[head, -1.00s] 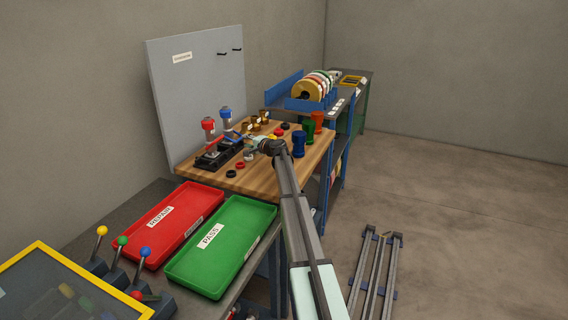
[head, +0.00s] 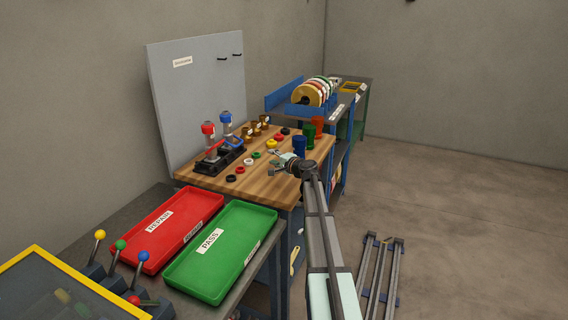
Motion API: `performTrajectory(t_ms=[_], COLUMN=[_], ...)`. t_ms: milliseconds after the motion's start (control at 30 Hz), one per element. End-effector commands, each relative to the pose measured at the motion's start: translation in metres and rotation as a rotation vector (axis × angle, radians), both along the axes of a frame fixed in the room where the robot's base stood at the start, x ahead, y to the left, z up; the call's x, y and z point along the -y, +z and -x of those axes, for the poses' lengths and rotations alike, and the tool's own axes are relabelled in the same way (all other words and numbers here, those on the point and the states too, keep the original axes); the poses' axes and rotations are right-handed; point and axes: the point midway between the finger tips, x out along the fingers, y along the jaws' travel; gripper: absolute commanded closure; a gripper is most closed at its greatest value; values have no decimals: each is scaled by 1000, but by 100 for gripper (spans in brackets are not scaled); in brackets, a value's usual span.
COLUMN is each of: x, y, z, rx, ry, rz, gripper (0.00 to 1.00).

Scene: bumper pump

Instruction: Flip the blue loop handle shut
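The blue-topped pump (head: 226,120) stands upright on the black base (head: 208,166) at the back left of the wooden workbench. A small blue part, seemingly its loop handle (head: 246,130), shows at its right side; it is too small to tell whether it is shut. A red-topped pump (head: 208,131) stands beside it, with a red handle at its lower right. My gripper (head: 273,163) is open and empty over the bench, right of the pumps and apart from them, with its fingers pointing left.
Several coloured rings lie on the wooden bench (head: 262,188) between the pumps and my gripper. Blue (head: 299,146), green (head: 308,135) and orange cups stand behind my wrist. Red (head: 150,228) and green (head: 205,282) trays lie in front. A grey board (head: 195,90) stands behind.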

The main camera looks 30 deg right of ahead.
Motion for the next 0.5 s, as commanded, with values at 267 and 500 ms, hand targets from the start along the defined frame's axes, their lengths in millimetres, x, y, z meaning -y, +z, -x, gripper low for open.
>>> performTrajectory(t_ms=[267,500], x=[-6,-7], y=[-5,-7], z=[30,35], rx=[12,15], ry=[-42,-53], rz=[-17,-21], gripper=[62,62])
